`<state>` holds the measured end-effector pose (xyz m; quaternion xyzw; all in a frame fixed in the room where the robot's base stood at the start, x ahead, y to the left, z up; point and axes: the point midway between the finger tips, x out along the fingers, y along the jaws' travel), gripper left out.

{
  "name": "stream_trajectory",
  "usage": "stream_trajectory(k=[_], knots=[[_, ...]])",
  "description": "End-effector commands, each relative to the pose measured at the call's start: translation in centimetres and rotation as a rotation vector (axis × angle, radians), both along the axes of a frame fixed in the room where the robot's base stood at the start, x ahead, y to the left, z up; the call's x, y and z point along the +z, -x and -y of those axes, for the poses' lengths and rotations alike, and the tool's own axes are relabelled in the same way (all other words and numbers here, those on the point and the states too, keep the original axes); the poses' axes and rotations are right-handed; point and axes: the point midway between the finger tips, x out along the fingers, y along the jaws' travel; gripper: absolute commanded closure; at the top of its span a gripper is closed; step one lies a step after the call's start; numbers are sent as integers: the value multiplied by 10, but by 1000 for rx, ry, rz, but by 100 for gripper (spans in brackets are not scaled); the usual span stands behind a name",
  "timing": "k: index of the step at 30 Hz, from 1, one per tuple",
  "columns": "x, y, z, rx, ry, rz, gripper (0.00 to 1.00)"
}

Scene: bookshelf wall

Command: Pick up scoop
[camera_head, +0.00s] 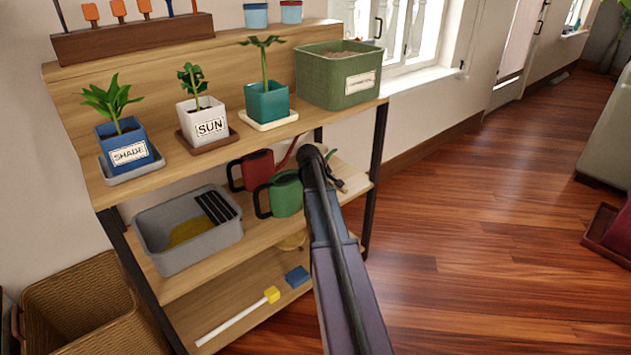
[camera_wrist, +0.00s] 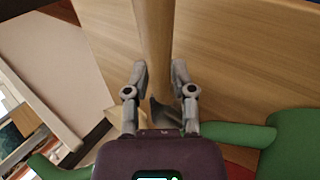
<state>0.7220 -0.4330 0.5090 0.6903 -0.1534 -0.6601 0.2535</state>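What looks like the scoop shows in the wrist view: a light wooden handle (camera_wrist: 154,35) running down from the top edge, with a dark grey curved part (camera_wrist: 165,113) low between the fingers. My gripper (camera_wrist: 158,68) has its fingertips on either side of the handle, with little or no gap. I cannot tell whether they press on it. In the head view my arm reaches to the right end of the middle shelf (camera_head: 262,232). The arm hides most of that spot, and I cannot make out the scoop there.
A green watering can (camera_head: 286,194) and a red one (camera_head: 257,168) stand left of my arm. A grey tub (camera_head: 190,245) is further left. Potted plants and a green planter (camera_head: 325,85) stand on the shelf above.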

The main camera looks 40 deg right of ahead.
Motion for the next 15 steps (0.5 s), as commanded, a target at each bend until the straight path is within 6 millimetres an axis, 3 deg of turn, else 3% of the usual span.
stream_trajectory(k=[15], knots=[[1, 0, 0, 1, 0, 1, 100]])
